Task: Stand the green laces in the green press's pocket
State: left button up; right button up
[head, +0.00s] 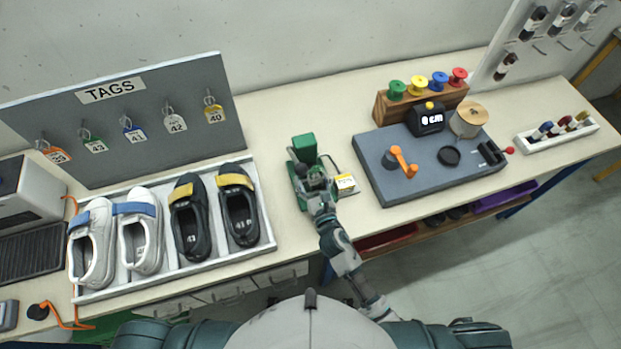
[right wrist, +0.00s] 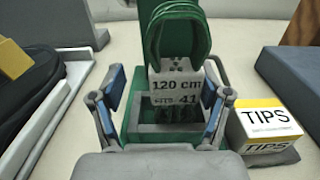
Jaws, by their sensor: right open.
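The green press (head: 303,147) stands mid-bench in the head view. Its green body (right wrist: 133,105) fills the middle of the right wrist view, with an open pocket at its front. The green laces (right wrist: 180,28) are a looped bundle with a grey label reading 120 cm, fits 41. They stand upright, their lower ends inside the pocket. My right gripper (right wrist: 164,85) is open, with one blue-padded finger on each side of the laces and apparently clear of them. In the head view my right gripper (head: 317,187) covers the pocket. My left gripper is not in view.
A TIPS box (right wrist: 268,125) stands close right of the press. A shoe tray (head: 190,274) is on the left, below the tag board (head: 150,110). A grey station (head: 400,190) with an orange crank (head: 403,160) stands to the right.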

jog(key=shift+s+d, duration=0.15)
jog(key=shift+d, duration=0.15)
jog(key=v, duration=0.6)
jog(key=shift+s+d+f, duration=0.1)
jog(key=shift+d, duration=0.35)
jog(key=s, duration=0.4)
jog(key=shift+s, duration=0.15)
jog(key=shift+s+a, duration=0.2)
jog(key=shift+s, duration=0.25)
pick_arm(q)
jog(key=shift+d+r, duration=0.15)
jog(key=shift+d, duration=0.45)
pick_arm(e)
jog(key=shift+d, duration=0.65)
jog(key=shift+a, duration=0.1)
